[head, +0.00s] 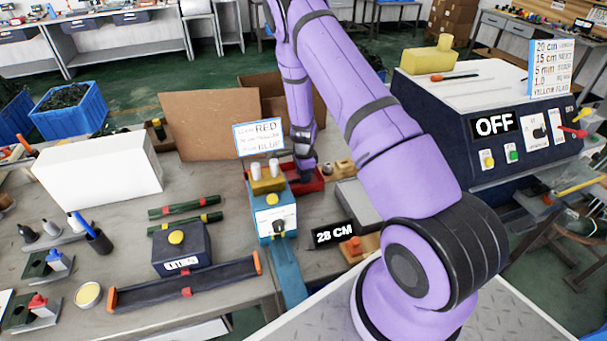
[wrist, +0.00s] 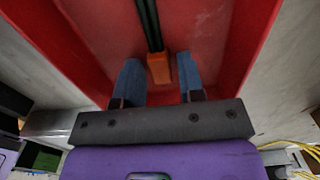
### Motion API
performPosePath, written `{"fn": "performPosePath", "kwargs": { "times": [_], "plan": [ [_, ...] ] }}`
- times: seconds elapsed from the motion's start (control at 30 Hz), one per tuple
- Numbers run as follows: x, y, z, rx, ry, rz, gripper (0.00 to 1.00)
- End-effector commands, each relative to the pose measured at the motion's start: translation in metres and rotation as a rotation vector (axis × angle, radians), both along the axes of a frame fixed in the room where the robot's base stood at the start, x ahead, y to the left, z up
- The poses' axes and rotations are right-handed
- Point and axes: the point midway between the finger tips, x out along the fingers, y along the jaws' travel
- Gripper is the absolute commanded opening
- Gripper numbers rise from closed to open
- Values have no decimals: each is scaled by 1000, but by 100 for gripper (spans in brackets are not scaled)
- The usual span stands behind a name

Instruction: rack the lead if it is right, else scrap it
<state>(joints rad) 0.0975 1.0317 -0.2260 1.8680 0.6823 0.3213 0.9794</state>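The lead, a dark green cable pair with an orange end (wrist: 159,68), lies inside a red tray (wrist: 95,45) in the wrist view. My gripper (wrist: 157,62) has its two blue fingers either side of the orange end, with a narrow gap on each side. It looks open around the lead rather than clamped on it. The far end of the lead is out of view. In the head view the red tray (head: 318,184) shows behind the blue gauge stand (head: 273,222), and my arm hides the fingers and lead. No rack can be identified for certain.
A display reading 28 CM (head: 336,235) stands right of the gauge stand. A RED/BLUE card (head: 258,137) and cardboard (head: 212,125) stand behind. Two green rods (head: 185,207) and a dark bar with orange ends (head: 190,283) lie left. The machine at right (head: 470,120) reads OFF.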

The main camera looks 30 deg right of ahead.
Motion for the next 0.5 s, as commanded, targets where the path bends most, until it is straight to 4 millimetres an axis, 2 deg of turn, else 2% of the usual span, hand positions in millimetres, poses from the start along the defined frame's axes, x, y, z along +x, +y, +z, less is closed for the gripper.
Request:
{"fn": "performPosePath", "kwargs": {
  "times": [0.33, 0.5],
  "plan": [
    [0, 0, 1, 0, 0, 0, 50],
    [1, 0, 16, -2, -3, 1, 50]
  ]
}}
